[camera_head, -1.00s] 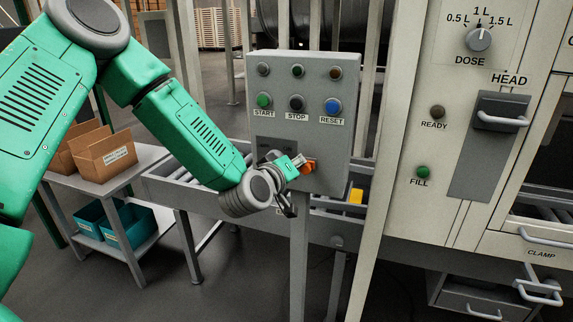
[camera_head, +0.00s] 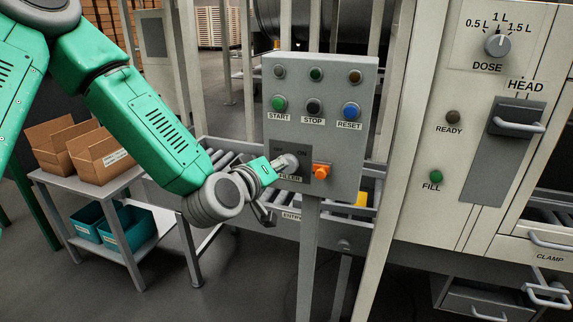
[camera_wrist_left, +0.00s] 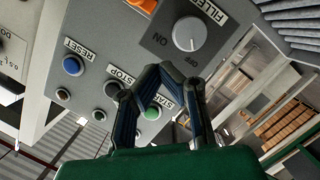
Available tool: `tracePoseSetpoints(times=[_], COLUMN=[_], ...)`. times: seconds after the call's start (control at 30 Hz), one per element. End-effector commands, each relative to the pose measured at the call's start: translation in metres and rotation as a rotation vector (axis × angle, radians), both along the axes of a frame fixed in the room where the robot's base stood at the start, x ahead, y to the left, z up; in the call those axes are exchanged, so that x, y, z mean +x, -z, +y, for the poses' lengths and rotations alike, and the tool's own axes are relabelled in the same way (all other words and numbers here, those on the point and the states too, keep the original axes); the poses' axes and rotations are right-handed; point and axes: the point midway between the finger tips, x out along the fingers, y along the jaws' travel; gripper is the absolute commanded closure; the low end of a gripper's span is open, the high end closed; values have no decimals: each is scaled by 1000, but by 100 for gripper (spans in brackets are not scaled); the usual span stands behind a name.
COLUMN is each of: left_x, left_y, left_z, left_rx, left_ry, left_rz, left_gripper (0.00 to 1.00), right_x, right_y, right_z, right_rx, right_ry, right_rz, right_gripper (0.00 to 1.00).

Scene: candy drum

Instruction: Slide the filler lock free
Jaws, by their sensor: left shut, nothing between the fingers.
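The filler lock seems to be the orange block (camera_head: 321,172) on the lower part of the grey control box, just right of the filler knob (camera_head: 290,160). Its orange edge also shows at the top of the left wrist view (camera_wrist_left: 146,4), beside the grey filler knob (camera_wrist_left: 189,34) with its ON and OFF marks. My left gripper (camera_head: 273,177) is shut and empty, in front of the box at the knob's lower left, apart from the orange block. Its dark fingers (camera_wrist_left: 172,78) show in the left wrist view, partly covering the START button. My right gripper is not in view.
The control box (camera_head: 345,140) carries START, STOP and RESET buttons on a post. A roller conveyor (camera_head: 215,160) runs behind it. The filling machine (camera_head: 420,190) stands close on the right. A side table (camera_head: 110,187) with cardboard boxes stands on the left.

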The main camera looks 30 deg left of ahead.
Motion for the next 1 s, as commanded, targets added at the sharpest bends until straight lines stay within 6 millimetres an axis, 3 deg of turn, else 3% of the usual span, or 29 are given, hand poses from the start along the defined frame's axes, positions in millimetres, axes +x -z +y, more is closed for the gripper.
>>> tracePoseSetpoints(times=[0.2,0.57,0.83,0.93,1.0], left_x=[-23,-24,-24,-28,-34], left_y=[-6,-2,-1,20,52], left_z=[-5,9,0,-10,-20], left_rx=[5,-8,1,30,67], left_ry=[3,0,5,28,63], left_rz=[-2,0,3,50,117], left_gripper=[100,100,100,100,100], right_x=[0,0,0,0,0], right_y=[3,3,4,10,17], right_z=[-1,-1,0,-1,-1], right_rx=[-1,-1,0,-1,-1], right_ry=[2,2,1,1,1], right_rz=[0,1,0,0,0], right_gripper=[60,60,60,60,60])
